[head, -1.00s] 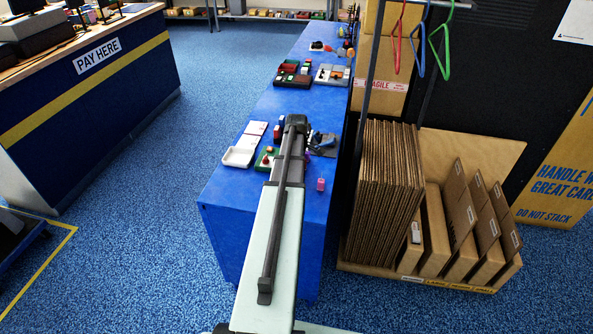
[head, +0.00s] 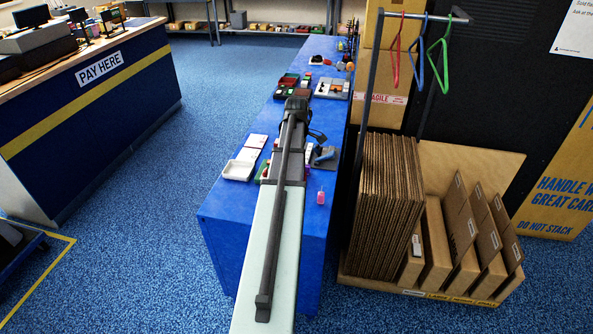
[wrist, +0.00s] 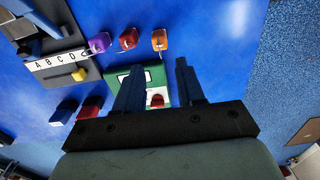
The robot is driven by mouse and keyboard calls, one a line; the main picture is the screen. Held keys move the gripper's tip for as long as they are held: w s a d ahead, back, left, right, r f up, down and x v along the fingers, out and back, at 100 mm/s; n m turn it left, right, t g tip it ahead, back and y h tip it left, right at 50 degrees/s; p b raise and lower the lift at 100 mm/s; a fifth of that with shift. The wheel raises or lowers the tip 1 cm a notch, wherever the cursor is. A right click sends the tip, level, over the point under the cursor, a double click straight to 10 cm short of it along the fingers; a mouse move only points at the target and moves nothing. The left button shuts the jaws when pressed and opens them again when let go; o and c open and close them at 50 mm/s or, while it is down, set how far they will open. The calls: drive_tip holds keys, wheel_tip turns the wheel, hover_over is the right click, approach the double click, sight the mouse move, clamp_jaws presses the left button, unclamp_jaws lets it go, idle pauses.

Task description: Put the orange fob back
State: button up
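In the wrist view an orange fob (wrist: 160,38) lies on the blue bench top, beside a red fob (wrist: 128,38) and a purple fob (wrist: 98,43). A grey board (wrist: 88,73) with a strip lettered A B C D and a yellow piece is at left. My gripper (wrist: 159,66) is open and empty, with its fingers apart above the bench. The orange fob is beyond the fingertips and appears clear of them. The head view shows the arm over the bench (head: 225,215), covering much of this area; the fingers are hidden there.
A green tray (wrist: 125,74) with a red piece lies below and between the fingers. A dark red block (wrist: 90,106) is to its left. A wooden carton rack (head: 470,155) stands right of the bench.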

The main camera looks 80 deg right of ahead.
drive_tip(key=shift+r, duration=0.95)
